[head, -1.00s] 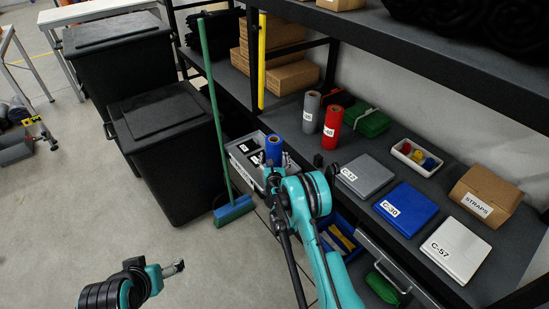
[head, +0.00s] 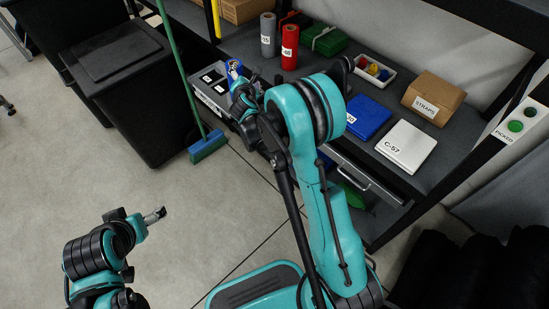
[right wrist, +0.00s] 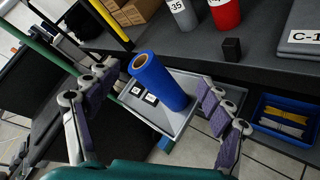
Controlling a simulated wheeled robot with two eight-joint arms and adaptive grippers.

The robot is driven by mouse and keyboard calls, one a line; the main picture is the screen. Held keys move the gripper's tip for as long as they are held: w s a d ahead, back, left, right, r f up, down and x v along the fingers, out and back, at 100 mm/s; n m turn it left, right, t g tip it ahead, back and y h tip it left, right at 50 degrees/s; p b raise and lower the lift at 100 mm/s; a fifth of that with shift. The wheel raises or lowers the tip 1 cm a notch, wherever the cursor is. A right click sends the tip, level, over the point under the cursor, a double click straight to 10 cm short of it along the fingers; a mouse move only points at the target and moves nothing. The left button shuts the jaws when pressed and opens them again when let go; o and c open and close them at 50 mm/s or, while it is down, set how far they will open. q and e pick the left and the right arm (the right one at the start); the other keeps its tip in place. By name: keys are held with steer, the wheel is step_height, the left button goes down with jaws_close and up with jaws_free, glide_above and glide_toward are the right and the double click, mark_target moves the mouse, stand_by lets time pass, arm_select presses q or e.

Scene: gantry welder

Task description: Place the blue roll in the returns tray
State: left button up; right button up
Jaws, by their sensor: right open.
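The blue roll (right wrist: 160,84) stands in the grey tray (right wrist: 183,119), leaning in the picture; its foot seems to be inside the tray walls. The roll's top also shows in the head view (head: 234,67), at the right end of the grey tray (head: 208,98). I cannot read the tray's small labels. My right gripper (right wrist: 157,88) is open, with one finger on each side of the roll and visible gaps to both. In the head view my right gripper (head: 240,88) partly hides the roll and tray. My left gripper (head: 155,215) hangs over bare floor, away from the tray.
A grey roll (head: 268,36) and a red roll (head: 290,46) stand on the shelf behind. A green broom (head: 207,146) and black bins (head: 125,85) are left of the tray. A blue bin (right wrist: 285,122) and an open drawer (head: 365,176) lie to the right.

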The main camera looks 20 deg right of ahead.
steer(key=s+r+m+g, duration=0.1)
steer(key=s+r+m, duration=0.25)
steer(key=s, duration=0.25)
steer(key=s+r+m+g+y, duration=0.1)
steer(key=s+r+m, duration=0.1)
steer(key=s+m, duration=0.4)
steer(key=s+r+m+g, duration=0.1)
steer(key=s+r+m, duration=0.2)
steer(key=s, duration=0.4)
steer(key=s+a+f+m+g+y, duration=0.1)
steer(key=s+m, duration=0.4)
steer(key=s, duration=0.6)
steer(key=s+a+f+m+g+y, duration=0.2)
steer(key=s+a+m, duration=0.3)
steer(key=s, duration=0.6)
steer(key=shift+s+a+f+g+y, duration=0.25)
steer(key=shift+f+y, duration=0.25)
steer(key=shift+f, duration=0.4)
steer(key=shift+m, duration=0.25)
